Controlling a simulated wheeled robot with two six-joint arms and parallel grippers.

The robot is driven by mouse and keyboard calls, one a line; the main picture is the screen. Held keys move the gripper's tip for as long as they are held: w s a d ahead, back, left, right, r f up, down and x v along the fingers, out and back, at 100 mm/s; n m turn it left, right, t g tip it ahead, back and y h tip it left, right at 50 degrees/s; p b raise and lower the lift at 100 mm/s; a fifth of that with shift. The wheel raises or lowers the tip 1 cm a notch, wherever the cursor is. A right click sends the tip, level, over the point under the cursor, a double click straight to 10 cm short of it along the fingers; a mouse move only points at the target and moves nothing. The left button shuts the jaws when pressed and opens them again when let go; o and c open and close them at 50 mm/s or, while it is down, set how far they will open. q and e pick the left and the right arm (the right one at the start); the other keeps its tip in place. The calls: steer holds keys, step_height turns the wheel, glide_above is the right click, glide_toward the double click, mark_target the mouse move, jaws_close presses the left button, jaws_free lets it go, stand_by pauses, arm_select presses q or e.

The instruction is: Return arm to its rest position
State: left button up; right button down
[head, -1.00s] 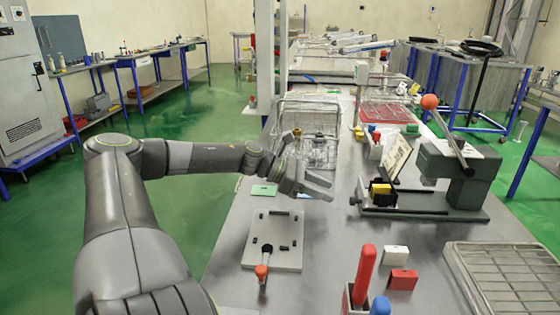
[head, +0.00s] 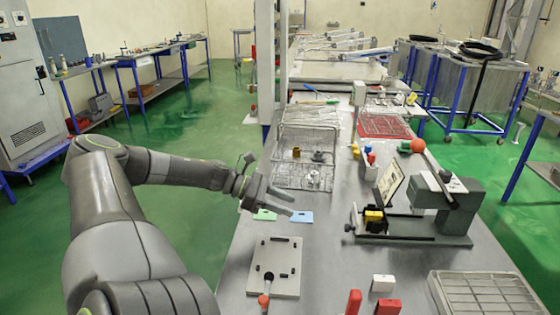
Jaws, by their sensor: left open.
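My left arm (head: 130,215) comes in from the left and reaches over the table's left edge. My left gripper (head: 287,205) is open and empty, its fingers pointing right. It is above the table, just above a green piece (head: 265,214) and a light-blue piece (head: 301,216). The grey plate fixture (head: 273,283) with a red-tipped lever (head: 263,301) lies nearer to me, apart from the gripper. My right gripper does not show.
A wire basket (head: 306,150) stands beyond the gripper. A grey press (head: 440,205) with a red ball-ended lever (head: 418,146) stands to the right. A grid tray (head: 490,295) and red and white blocks (head: 383,284) are near right. The table middle is fairly clear.

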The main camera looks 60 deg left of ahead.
arm_select(q)
steer(key=shift+s+a+r, duration=0.15)
steer(key=shift+s+a, duration=0.15)
steer(key=shift+s, duration=0.05)
stand_by(0.6)
